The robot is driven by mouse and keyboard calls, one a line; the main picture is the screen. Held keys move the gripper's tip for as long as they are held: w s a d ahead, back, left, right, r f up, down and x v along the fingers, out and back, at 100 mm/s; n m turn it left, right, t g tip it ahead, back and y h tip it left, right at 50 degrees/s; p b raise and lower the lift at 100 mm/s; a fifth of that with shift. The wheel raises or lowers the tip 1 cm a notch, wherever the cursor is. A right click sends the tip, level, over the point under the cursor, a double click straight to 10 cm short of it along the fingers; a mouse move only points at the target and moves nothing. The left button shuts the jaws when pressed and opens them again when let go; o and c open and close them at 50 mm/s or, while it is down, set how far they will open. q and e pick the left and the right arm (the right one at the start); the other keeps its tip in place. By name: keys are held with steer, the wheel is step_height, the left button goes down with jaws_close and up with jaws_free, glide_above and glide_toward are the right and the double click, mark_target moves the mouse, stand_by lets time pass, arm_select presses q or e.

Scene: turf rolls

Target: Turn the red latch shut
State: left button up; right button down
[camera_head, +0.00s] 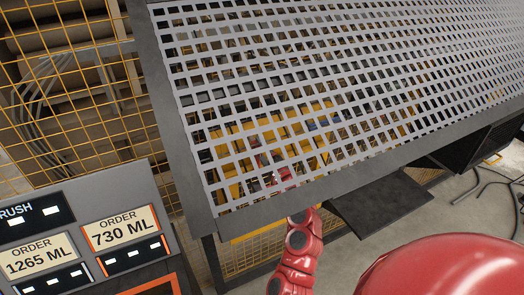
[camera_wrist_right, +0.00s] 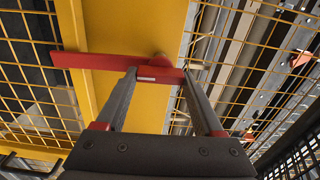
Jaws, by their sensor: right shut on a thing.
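In the right wrist view, the red latch (camera_wrist_right: 112,62) is a flat bar lying nearly level across a yellow panel (camera_wrist_right: 128,25) and a yellow post. Its long end reaches left over the wire mesh, and a rounded red knob sits near its right end. My right gripper (camera_wrist_right: 160,77) is shut on the right part of the latch, one finger on each side. In the head view, my red right arm reaches behind a grey perforated screen (camera_head: 178,125), which mostly hides the gripper; I cannot make out the latch there. My left gripper is not in view.
The screen's dark frame crosses close above my right arm. Yellow wire fencing (camera_head: 60,120) stands at the left. An order panel (camera_head: 95,195) with "1265 ML" and "730 ML" labels is at lower left. A dark plate (camera_head: 385,205) lies below the screen.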

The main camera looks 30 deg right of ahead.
steer(key=shift+m, duration=0.3)
stand_by(0.4)
jaws_free()
steer(key=s+a+p, duration=0.1)
steer(key=s+p, duration=0.1)
steer(key=s, duration=1.5)
steer(key=shift+s, duration=0.15)
steer(key=shift+f, duration=0.1)
